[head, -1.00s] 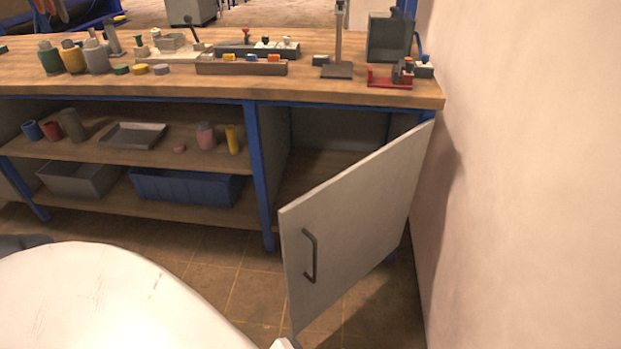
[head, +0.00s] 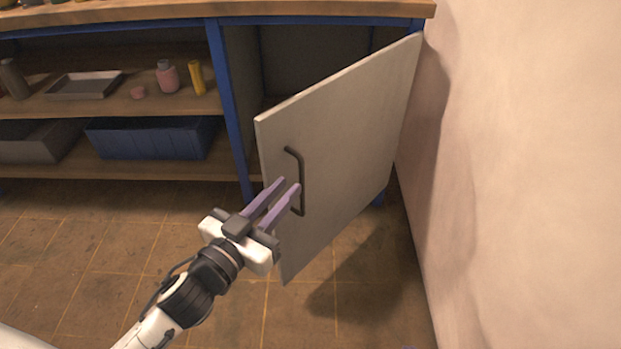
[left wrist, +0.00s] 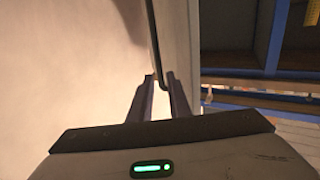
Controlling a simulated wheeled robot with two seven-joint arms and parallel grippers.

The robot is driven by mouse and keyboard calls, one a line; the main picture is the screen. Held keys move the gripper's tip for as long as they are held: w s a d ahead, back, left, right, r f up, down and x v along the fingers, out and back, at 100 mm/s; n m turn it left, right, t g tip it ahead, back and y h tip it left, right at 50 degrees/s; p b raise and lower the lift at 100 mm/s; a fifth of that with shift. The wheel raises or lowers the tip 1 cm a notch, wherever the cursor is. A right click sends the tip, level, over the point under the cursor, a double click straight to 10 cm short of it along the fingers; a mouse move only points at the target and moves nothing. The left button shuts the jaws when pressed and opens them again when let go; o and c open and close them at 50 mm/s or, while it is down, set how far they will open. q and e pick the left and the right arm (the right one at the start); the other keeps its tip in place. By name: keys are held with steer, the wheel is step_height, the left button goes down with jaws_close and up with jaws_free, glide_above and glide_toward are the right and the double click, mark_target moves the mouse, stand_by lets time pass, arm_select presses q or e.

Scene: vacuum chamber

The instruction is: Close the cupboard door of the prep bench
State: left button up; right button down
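The grey cupboard door (head: 345,140) of the prep bench stands ajar, hinged at the right near the wall, with its free edge swung out toward me. A dark bar handle (head: 300,178) is on its outer face near the free edge. My left gripper (head: 289,186) is open, its two purple fingers pointing at the lower part of the handle. In the left wrist view the fingertips (left wrist: 162,80) are on either side of the lower end of the handle (left wrist: 154,40), with a gap between them. Whether they touch the handle, I cannot tell. My right gripper is not in view.
The cupboard's inside (head: 310,60) shows behind the door. A blue post (head: 229,100) divides it from open shelves with a blue bin (head: 150,138) and a grey tray (head: 85,85). A pale wall (head: 520,170) stands close on the right. The floor in front is clear.

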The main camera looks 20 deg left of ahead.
arm_select(q)
steer(key=shift+w+d+r, duration=0.15)
steer(key=shift+w+r, duration=0.2)
steer(key=shift+w, duration=0.25)
steer(key=b, duration=0.2)
glide_toward(312, 159)
steer(key=w+d+r, duration=0.4)
steer(key=w, duration=0.1)
steer(key=shift+r, duration=0.15)
jaws_close()
